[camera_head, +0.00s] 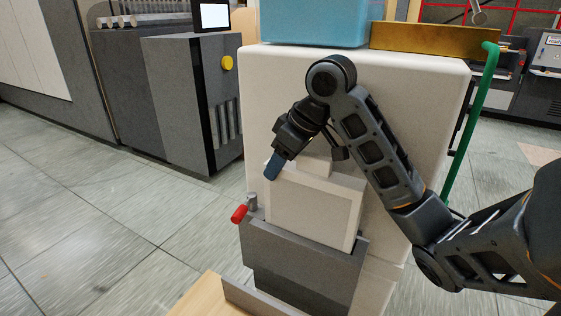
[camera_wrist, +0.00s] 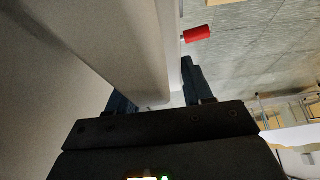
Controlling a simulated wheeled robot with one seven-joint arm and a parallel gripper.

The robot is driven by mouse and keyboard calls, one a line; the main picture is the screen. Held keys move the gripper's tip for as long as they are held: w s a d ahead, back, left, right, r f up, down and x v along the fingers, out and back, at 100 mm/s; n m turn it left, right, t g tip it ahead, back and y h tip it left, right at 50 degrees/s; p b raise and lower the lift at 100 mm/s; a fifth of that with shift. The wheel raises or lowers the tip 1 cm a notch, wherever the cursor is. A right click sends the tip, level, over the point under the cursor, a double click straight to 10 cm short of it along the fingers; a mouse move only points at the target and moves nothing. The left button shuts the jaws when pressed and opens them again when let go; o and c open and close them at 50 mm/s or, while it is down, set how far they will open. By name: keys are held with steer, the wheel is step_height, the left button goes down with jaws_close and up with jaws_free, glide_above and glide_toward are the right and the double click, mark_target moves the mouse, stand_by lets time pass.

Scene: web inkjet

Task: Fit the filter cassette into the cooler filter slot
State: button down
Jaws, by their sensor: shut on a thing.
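The filter cassette (camera_head: 312,208) is a pale, flat box with a raised block on its top edge. It stands upright, slightly tilted in the picture, at the grey cooler filter slot (camera_head: 300,262). The slot's front wall hides its lower part, so I cannot tell how deep it sits. My gripper (camera_head: 277,165) is at the cassette's upper left corner, with one blue finger showing. In the wrist view, the pale cassette (camera_wrist: 125,45) runs between the two fingers of my gripper (camera_wrist: 155,90), which is shut on it.
A red knob (camera_head: 239,213) sticks out left of the slot and shows in the wrist view (camera_wrist: 197,33). The large pale cooler body (camera_head: 400,100) stands close behind, with a blue box (camera_head: 313,25) on top. A green rail (camera_head: 470,130) is at right. Floor at left is clear.

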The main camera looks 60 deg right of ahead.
mark_target(281, 210)
steer(key=shift+f+b, duration=5.45)
steer(key=shift+f, duration=1.1)
